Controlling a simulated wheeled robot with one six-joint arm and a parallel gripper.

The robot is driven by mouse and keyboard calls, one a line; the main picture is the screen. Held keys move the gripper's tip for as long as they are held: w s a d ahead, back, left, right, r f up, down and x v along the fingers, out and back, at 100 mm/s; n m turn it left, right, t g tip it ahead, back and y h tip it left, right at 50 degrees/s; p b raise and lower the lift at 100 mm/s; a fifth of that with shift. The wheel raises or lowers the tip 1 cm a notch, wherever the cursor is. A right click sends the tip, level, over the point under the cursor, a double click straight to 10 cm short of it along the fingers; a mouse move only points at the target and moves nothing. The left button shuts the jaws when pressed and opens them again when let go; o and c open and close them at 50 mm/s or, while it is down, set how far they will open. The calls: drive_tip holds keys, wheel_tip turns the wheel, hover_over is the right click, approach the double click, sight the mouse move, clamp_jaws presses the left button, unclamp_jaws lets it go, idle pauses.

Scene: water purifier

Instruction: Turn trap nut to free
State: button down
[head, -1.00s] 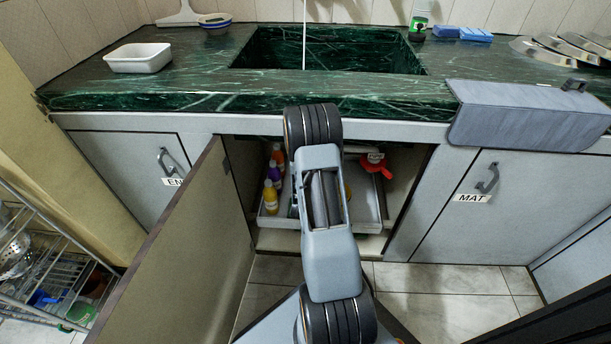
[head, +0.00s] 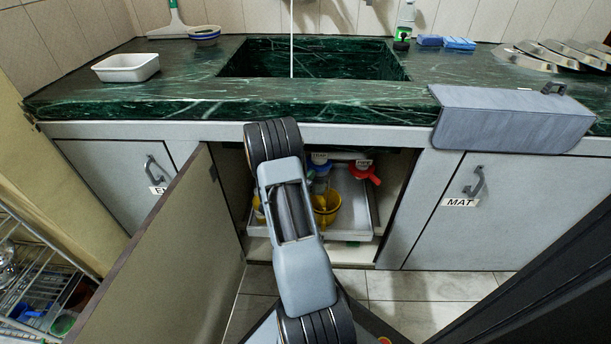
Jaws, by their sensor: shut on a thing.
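A label reading TRAP (head: 319,157) and a blue part (head: 320,170), which looks like the trap nut, show inside the open cabinet under the sink, just right of my arm. A greyish part hangs below the blue one, too small to make out. My arm reaches into the cabinet opening, and its links cover the left of the inside. My gripper is hidden behind them, so its contact with the nut cannot be seen. A red handle-like part (head: 365,174) with a PIPE label (head: 363,163) sits right of the nut.
A yellow bucket (head: 326,207) stands below the nut in a white pull-out tray (head: 366,205). The cabinet door (head: 150,260) stands open at left. The green marble counter (head: 270,107) overhangs above. A grey mat (head: 510,118) hangs over the counter edge. A wire rack (head: 50,285) stands lower left.

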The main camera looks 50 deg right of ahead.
drive_tip(key=c, duration=1.4)
unclamp_jaws()
drive_tip(key=shift+s+d, duration=0.15)
drive_tip(key=shift+o, duration=1.4)
drive_tip(key=shift+a, duration=0.2)
drive_tip(key=shift+a, duration=0.2)
drive_tip(key=s+a+p, duration=0.1)
drive_tip(key=a+p, duration=0.2)
drive_tip(key=a, duration=1)
drive_tip(key=shift+s+a, duration=0.1)
drive_tip(key=shift+a, duration=0.05)
